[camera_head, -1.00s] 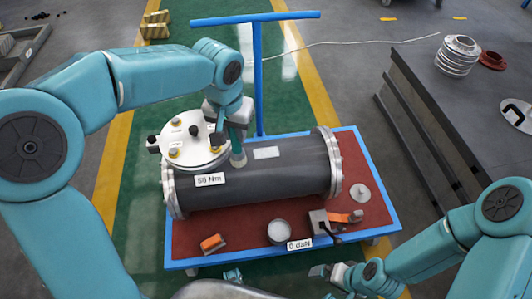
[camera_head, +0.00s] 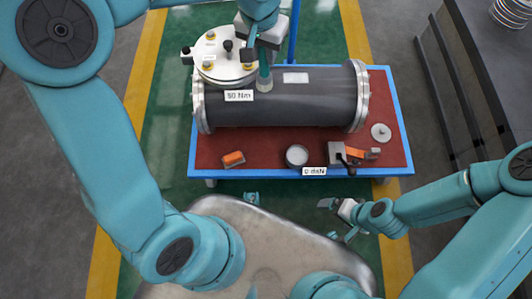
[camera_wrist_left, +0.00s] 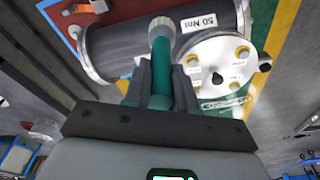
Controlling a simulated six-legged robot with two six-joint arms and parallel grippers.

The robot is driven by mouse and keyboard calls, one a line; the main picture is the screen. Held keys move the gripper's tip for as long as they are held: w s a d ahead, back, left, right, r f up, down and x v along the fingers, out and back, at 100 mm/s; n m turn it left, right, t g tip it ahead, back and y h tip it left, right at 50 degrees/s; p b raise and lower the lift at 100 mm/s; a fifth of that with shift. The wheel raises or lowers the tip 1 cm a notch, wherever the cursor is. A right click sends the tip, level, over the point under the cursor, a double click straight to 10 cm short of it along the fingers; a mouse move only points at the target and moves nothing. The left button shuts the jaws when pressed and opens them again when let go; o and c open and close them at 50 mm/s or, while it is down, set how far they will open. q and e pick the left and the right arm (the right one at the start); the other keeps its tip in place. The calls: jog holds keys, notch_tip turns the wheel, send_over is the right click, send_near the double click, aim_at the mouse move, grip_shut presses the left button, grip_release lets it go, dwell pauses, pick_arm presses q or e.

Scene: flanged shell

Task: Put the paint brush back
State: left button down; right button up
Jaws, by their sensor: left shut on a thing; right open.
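The paint brush (camera_head: 265,74) has a green handle and a pale grey tip. My left gripper (camera_head: 258,50) is shut on its handle and holds it tip down over the dark shell (camera_head: 310,98), near the white lid. In the left wrist view the handle (camera_wrist_left: 160,70) runs between the two dark fingers, its tip (camera_wrist_left: 161,26) beyond them against the shell. I cannot tell whether the tip touches the shell. My right gripper (camera_head: 338,218) is open and empty in front of the cart's right half.
The blue-edged cart (camera_head: 402,128) bears a round tin (camera_head: 297,155), an orange block (camera_head: 233,158), an orange-handled clamp (camera_head: 350,154) and a small disc (camera_head: 381,132). A white round lid (camera_head: 228,66) sits left of the brush. A dark bench (camera_head: 478,70) stands at right.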

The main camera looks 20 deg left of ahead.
pick_arm(q)
jog(key=shift+s, duration=0.1)
jog(key=shift+d, duration=0.1)
jog(key=shift+m, duration=0.6)
